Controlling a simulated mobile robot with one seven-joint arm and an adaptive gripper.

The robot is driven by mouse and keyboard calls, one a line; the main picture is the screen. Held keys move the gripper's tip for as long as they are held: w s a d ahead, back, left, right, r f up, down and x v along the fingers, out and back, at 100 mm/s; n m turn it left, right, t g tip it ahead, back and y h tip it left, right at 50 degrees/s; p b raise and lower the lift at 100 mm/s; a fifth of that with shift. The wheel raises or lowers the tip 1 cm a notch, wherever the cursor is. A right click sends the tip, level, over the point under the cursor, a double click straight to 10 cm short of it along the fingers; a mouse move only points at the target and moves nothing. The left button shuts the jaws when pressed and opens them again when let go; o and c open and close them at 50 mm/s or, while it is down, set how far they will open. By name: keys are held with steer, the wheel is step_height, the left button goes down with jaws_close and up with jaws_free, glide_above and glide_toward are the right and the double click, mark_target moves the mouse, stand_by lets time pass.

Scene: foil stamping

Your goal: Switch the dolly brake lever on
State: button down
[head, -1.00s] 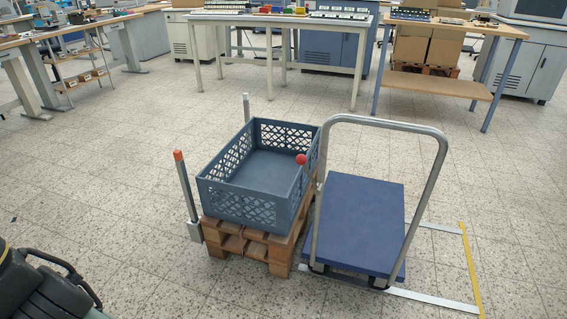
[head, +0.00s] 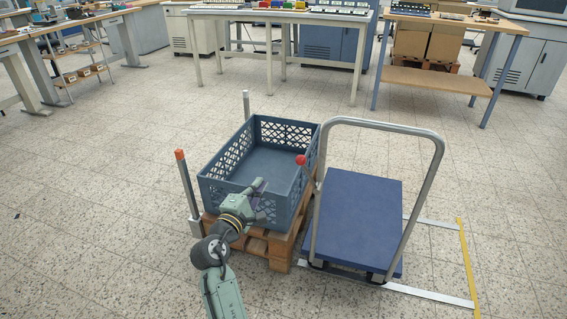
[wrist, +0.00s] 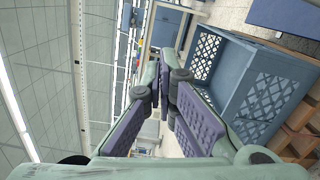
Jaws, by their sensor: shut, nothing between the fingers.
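The dolly (head: 358,218) has a blue deck and a tall grey tube handle, and stands right of the crate. Its brake lever shows a red ball knob (head: 301,160) on a thin rod beside the left handle post; the rod's lower end is hard to make out. My gripper (head: 258,185) is shut and empty, over the front part of the crate, left of and nearer than the red knob. In the wrist view my gripper's purple finger pads (wrist: 162,100) show close up. A blue surface (wrist: 287,17), probably the dolly deck, shows at upper right; the knob is not visible there.
A blue-grey open crate (head: 215,199) stands on a wooden pallet (head: 280,250), close beside the dolly. An orange-topped post (head: 186,190) and a grey post (head: 246,108) flank it. White and yellow floor strips (head: 468,262) lie at right. Open floor surrounds these.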

steer(key=w+d+r+p, duration=0.1)
steer(key=w+d+p, duration=0.2)
steer(key=w+d, duration=0.4)
steer(key=shift+x, duration=0.95)
steer(key=shift+a, duration=0.2)
